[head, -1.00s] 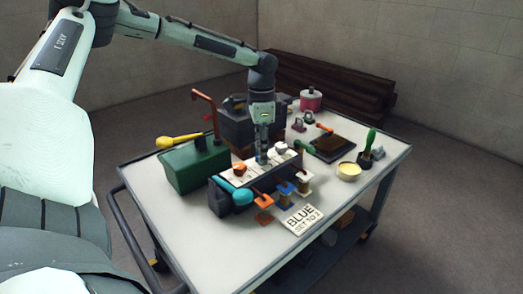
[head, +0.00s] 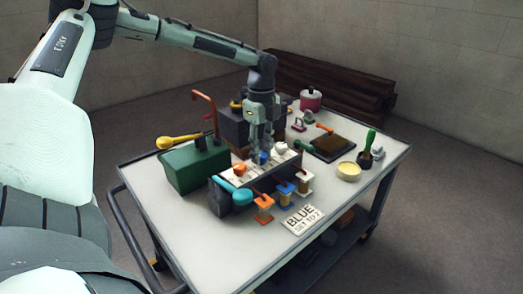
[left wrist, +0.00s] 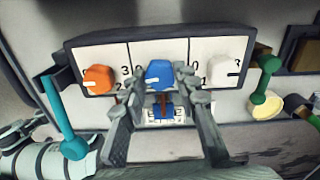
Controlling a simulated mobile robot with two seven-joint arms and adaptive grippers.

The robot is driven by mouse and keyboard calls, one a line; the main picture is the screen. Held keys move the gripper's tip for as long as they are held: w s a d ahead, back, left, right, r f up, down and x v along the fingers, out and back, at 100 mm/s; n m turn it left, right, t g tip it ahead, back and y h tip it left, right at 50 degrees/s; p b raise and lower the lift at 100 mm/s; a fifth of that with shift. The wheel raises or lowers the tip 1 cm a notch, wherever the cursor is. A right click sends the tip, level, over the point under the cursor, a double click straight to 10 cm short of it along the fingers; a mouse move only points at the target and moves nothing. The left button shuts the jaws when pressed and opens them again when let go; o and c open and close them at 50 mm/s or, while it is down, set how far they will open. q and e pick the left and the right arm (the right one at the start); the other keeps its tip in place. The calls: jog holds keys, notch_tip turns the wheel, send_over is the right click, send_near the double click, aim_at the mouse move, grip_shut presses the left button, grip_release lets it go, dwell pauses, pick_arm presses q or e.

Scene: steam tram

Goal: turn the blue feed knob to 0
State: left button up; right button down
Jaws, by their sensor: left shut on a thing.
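The blue feed knob (left wrist: 159,74) is the middle of three knobs on a white-faced panel; in the head view it shows below my gripper (head: 263,157). My left gripper (head: 262,143) reaches down to it from above. In the left wrist view its fingers (left wrist: 160,92) stand on either side of the blue knob, and the gripper is shut on it. The knob's white mark points to the left, near a 0; the other numbers are partly hidden by the fingers. A card (head: 302,217) in front reads BLUE, SET TO 2.
An orange knob (left wrist: 98,79) and a white knob (left wrist: 221,74) flank the blue one closely. A teal lever (left wrist: 65,120) and a green lever (left wrist: 266,80) stand at the panel's ends. A green box (head: 195,168) stands left; a pink pot (head: 311,100) stands behind.

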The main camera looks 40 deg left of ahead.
aim_at(261, 155)
pick_arm(q)
jog(key=shift+m, duration=0.9)
jog(key=o, duration=1.2)
jog(key=shift+c, duration=0.2)
notch_tip(261, 155, up, 12)
